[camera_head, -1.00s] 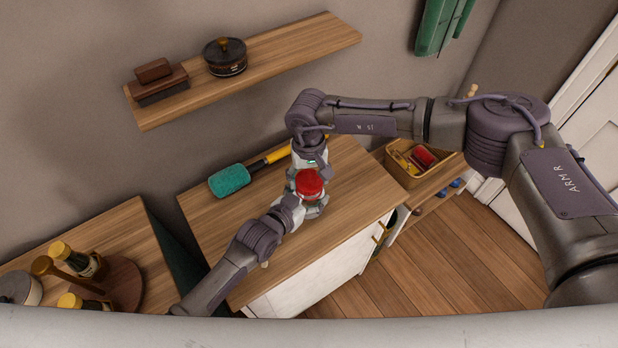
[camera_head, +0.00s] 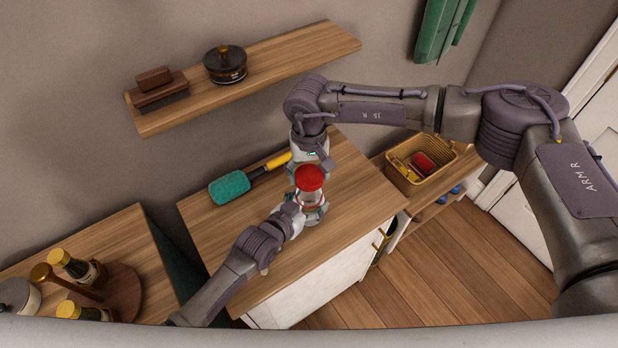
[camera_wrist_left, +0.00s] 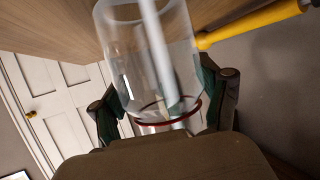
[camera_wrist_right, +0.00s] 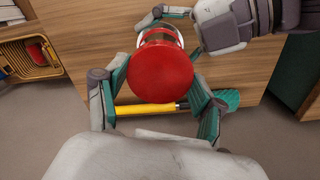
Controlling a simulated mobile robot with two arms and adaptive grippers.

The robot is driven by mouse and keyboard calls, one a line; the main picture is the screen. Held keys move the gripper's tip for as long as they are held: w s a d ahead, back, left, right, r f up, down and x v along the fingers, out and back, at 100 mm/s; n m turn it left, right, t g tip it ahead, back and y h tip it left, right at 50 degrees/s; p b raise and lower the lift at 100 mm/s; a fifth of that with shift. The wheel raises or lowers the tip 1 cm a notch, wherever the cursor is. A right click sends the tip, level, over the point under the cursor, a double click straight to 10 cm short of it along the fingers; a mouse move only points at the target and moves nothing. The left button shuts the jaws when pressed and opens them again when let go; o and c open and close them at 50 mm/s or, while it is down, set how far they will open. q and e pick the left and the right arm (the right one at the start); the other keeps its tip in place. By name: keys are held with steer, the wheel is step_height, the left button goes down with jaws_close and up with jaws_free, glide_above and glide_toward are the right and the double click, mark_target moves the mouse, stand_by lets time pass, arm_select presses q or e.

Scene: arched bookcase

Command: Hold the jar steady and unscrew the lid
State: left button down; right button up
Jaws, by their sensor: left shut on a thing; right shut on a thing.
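The clear glass jar (camera_head: 311,198) stands over the wooden counter, its red lid (camera_head: 309,178) above it. My left gripper (camera_head: 308,210) is shut on the jar from the near side, low down. In the left wrist view its green-padded fingers flank the clear glass (camera_wrist_left: 150,50), with a thin red ring (camera_wrist_left: 168,112) near one end. My right gripper (camera_wrist_right: 160,85) is shut on the red lid (camera_wrist_right: 160,77), its fingers on either side. I cannot tell whether the lid still touches the jar's rim.
A green brush (camera_head: 230,187) with a yellow-and-black handle lies behind the jar on the counter (camera_head: 355,215). A basket (camera_head: 420,165) stands to the right. Bottles (camera_head: 78,265) stand on a lower-left tabletop. A wall shelf (camera_head: 280,52) holds a dark pot and brushes.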

arm_select(q)
jaws_free()
